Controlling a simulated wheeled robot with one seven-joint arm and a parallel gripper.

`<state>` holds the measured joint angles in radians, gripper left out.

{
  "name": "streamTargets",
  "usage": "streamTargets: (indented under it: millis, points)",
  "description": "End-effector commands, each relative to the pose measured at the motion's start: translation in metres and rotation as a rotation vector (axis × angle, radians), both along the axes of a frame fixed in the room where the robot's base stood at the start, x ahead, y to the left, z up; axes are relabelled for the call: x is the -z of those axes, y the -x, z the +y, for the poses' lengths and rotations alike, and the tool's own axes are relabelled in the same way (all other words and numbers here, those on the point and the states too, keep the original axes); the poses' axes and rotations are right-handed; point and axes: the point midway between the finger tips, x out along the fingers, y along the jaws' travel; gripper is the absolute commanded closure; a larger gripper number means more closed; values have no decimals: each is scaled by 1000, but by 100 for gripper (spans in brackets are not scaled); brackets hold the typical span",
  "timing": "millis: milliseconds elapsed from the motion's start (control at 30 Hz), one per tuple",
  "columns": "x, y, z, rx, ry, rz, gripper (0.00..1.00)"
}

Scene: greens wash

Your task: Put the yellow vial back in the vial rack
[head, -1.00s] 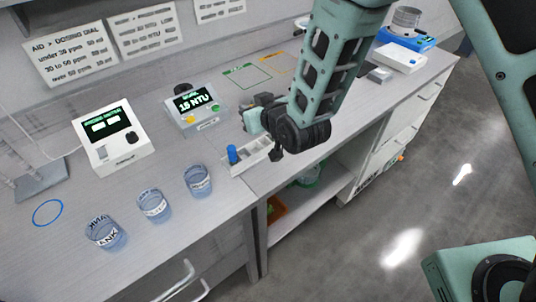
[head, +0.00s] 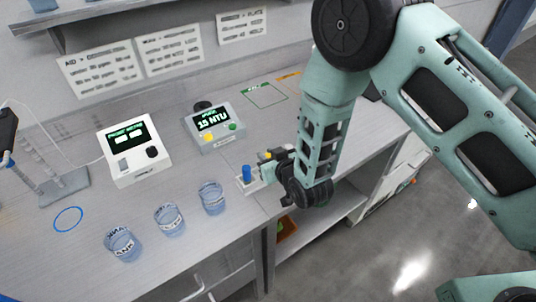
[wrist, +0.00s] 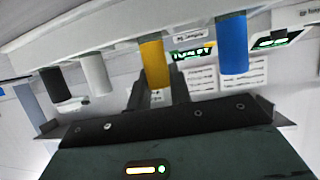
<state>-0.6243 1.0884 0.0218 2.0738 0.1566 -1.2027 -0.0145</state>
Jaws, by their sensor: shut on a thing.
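The yellow vial (wrist: 153,62) stands between my gripper's fingers in the wrist view, in line with the vials of the rack. Its yellow top (head: 268,155) also shows in the head view. My gripper (head: 277,161) is shut on it at the rack's far end. The pale vial rack (head: 257,186) sits near the bench's front edge, partly hidden by my gripper; its long wall (wrist: 120,30) crosses the wrist view. A blue vial (head: 246,174) stands in it. I cannot tell whether the yellow vial is fully seated.
In the wrist view, a white vial (wrist: 96,73) and a black vial (wrist: 55,84) are in the rack on the other side of the yellow one. Several glass beakers (head: 212,198) stand left of the rack. A turbidity meter (head: 213,127) reading 15 NTU stands behind it.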

Motion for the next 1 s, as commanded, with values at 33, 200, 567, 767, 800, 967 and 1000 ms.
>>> streamTargets:
  millis: [33,200,567,767,800,967,1000]
  points:
    - [0,0,0,0,0,0,100]
    - [4,0,0,0,0,0,100]
    - [3,0,0,0,0,1,58]
    - [-1,6,-3,0,1,2,58]
    - [-3,11,-5,0,1,3,58]
    - [-14,37,-19,0,1,3,58]
    - [-17,44,-23,0,1,2,58]
